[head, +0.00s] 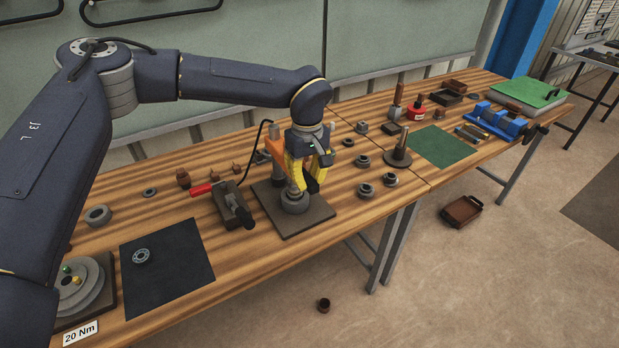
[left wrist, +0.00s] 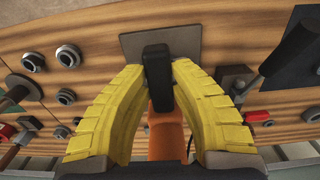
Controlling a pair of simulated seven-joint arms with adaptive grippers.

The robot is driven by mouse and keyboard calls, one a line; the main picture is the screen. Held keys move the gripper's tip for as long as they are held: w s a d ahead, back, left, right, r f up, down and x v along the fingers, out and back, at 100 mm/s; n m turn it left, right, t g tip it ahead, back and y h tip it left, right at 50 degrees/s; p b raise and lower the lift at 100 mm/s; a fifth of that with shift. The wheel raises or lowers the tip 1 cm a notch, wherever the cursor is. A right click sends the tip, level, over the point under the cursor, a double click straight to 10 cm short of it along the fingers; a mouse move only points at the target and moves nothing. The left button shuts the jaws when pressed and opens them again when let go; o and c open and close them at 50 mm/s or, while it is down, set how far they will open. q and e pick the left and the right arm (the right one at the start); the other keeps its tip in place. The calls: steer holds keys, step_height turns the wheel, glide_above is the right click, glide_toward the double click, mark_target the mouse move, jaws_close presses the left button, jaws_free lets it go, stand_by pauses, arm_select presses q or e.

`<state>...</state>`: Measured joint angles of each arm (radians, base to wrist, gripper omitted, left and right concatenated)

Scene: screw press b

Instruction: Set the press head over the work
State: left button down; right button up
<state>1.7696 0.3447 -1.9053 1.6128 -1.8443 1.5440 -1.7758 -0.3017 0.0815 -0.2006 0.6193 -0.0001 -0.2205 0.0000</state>
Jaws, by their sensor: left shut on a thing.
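The screw press has an orange upright (head: 277,148) on a square dark base plate (head: 312,221), which also shows in the left wrist view (left wrist: 135,43). A round grey piece (head: 295,203) sits on the plate, below my left gripper (head: 308,180). The gripper's yellow fingers point down and are shut on a black handle (left wrist: 157,68) at the press head. An orange part of the press (left wrist: 165,125) runs behind the handle in the left wrist view. The fingers hide much of the press head, so I cannot tell how it lines up with the grey piece. My right gripper is out of view.
A dark vise-like tool (head: 232,205) with a red handle stands left of the plate. Grey rings (head: 366,190) and a post on a round base (head: 398,152) stand to the right. A dark mat (head: 166,266) lies at the front left. A green mat (head: 440,146) lies farther right.

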arm_select(q)
steer(key=shift+s+a+f, duration=0.1)
steer(key=shift+a+f, duration=0.05)
steer(key=c, duration=1.2)
jaws_free()
steer(key=shift+o, duration=0.2)
step_height(320, 180, up, 12)
